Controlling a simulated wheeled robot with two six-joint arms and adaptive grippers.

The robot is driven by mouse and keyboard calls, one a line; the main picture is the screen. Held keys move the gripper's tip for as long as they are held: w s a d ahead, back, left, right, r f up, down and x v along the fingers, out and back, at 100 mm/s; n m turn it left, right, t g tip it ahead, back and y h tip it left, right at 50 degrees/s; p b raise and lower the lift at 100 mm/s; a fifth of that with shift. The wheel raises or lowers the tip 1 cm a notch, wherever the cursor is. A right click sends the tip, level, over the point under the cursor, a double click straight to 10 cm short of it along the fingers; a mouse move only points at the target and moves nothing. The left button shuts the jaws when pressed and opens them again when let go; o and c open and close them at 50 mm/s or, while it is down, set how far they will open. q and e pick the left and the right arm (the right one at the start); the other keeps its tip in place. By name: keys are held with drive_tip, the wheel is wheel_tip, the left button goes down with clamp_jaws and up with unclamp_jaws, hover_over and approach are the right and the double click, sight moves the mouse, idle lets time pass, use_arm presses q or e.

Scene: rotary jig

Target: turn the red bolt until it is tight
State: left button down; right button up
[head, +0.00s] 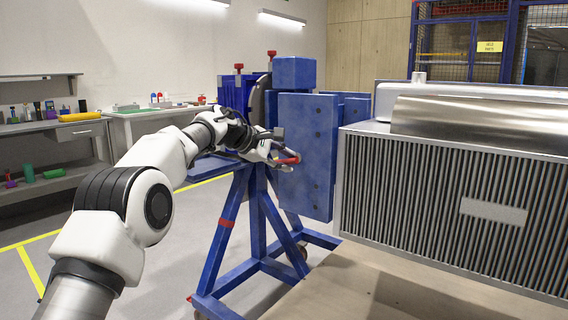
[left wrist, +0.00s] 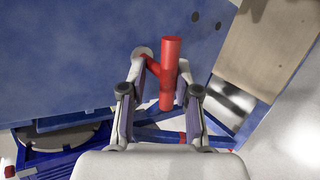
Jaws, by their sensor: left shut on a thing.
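The red bolt (head: 288,161) sticks out from the blue plate (head: 306,150) of the rotary jig in the head view. In the left wrist view the red bolt (left wrist: 168,72) shows as a T-shaped handle, with a short stem running to a round grey disc at the blue plate. My left gripper (head: 276,157) is at the bolt. In the left wrist view its fingers (left wrist: 163,98) stand on both sides of the handle's lower part, shut on it. My right gripper is in neither view.
The blue jig stand (head: 236,232) rises from the floor. A large ribbed grey unit (head: 450,215) stands close on the right of the plate. Shelves and a workbench (head: 150,112) line the back left. The floor left of the stand is clear.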

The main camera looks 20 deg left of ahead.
use_arm(q)
drive_tip(key=shift+m+y, duration=0.5)
drive_tip(key=shift+y, duration=0.2)
drive_tip(key=c, duration=1.1)
unclamp_jaws()
drive_tip(key=shift+o, duration=1.4)
drive_tip(key=shift+w, duration=0.1)
drive_tip(key=v, duration=1.2)
